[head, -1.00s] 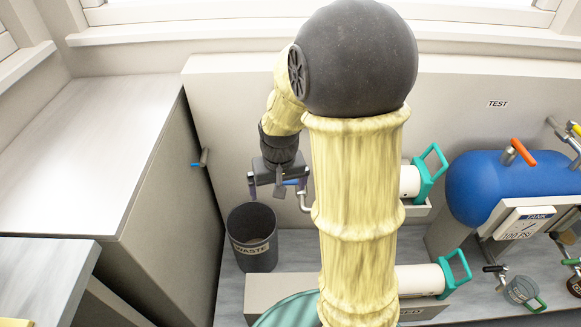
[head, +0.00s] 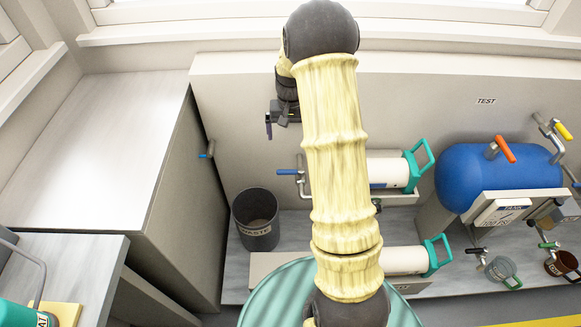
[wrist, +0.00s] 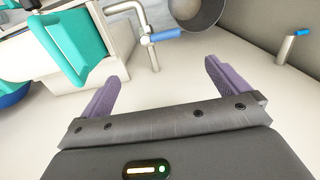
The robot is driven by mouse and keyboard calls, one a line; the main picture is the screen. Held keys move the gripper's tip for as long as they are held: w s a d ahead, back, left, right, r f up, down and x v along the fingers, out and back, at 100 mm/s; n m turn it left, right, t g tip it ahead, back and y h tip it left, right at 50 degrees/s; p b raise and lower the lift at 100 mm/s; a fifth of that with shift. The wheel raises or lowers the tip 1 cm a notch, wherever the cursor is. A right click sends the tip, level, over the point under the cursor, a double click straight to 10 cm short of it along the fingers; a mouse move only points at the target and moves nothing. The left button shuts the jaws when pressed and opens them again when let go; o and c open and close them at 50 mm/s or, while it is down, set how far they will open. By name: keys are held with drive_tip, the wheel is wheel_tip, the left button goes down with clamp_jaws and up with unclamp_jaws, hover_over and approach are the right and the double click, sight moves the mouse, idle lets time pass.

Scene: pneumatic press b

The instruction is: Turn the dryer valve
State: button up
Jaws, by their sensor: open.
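A valve with a blue lever (head: 290,172) sits on a bent metal pipe beside the upper white cylinder (head: 388,172). No label naming the dryer is readable on it. The lever points left, roughly level, in the head view. In the wrist view the blue lever (wrist: 165,35) is beyond the fingers, near the top middle. My gripper (head: 281,122) is above the lever in the head view, partly hidden by my arm. In the wrist view my gripper (wrist: 163,72) has its purple fingers wide apart, with nothing between them.
Another blue-tipped tap (head: 207,155) is on the side wall of the left counter. A waste bin (head: 257,235) stands below the valve. A lower white cylinder (head: 402,260) and a blue tank (head: 495,178) are to the right. The back wall around my gripper is clear.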

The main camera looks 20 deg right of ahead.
sight(291, 170)
wheel_tip(291, 170, down, 17)
drive_tip(key=b, duration=0.2)
drive_tip(key=shift+b, duration=0.35)
drive_tip(key=c, duration=1.1)
drive_tip(key=shift+c, duration=0.2)
